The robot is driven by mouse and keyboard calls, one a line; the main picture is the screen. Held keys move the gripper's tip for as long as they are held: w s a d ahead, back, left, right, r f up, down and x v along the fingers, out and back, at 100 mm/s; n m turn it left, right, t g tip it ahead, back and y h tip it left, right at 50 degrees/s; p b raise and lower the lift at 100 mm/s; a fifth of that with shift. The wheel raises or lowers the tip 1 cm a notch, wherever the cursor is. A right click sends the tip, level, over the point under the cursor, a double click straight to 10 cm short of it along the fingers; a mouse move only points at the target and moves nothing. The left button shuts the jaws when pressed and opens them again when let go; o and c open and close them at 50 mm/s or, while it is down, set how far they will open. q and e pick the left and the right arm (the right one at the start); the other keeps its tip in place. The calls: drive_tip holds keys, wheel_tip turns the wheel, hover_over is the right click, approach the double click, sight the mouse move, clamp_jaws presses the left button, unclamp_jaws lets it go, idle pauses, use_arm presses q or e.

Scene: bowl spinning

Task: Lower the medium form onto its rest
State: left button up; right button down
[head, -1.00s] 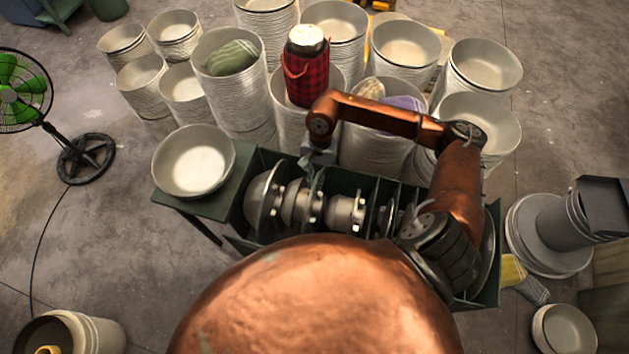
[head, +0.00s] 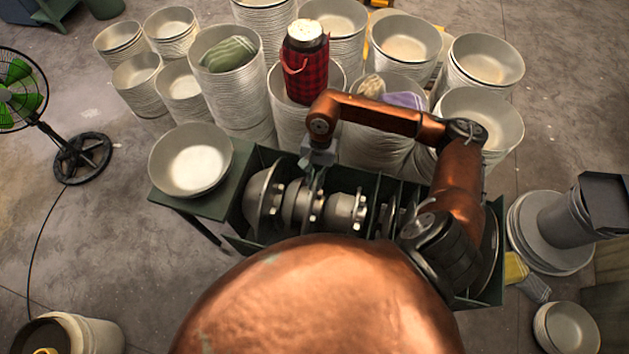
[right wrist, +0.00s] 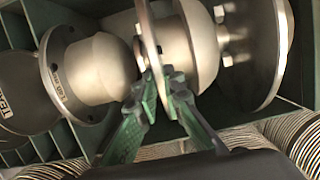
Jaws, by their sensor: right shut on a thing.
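Several grey metal forms lie in a row in a dark green rack (head: 238,232). The medium form (head: 298,203) is the middle of the three nearest the left end, and it also shows in the right wrist view (right wrist: 192,45). My right gripper (head: 315,176) reaches down from above at the rack's far side. In the right wrist view its green fingers (right wrist: 163,80) are shut on the thin flange rim of the medium form. The form's underside and its contact with the rest are hidden. My left gripper is not in view.
A larger form (head: 262,198) is close on the left and a smaller form (head: 345,212) on the right. A wide bowl (head: 191,160) stands on the rack's left shelf. Bowl stacks and a red plaid flask (head: 306,68) crowd the far side.

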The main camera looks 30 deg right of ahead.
drive_tip(key=c, duration=2)
unclamp_jaws()
drive_tip(key=shift+o, duration=0.2)
drive_tip(key=v, duration=1.2)
drive_tip(key=shift+a, duration=0.1)
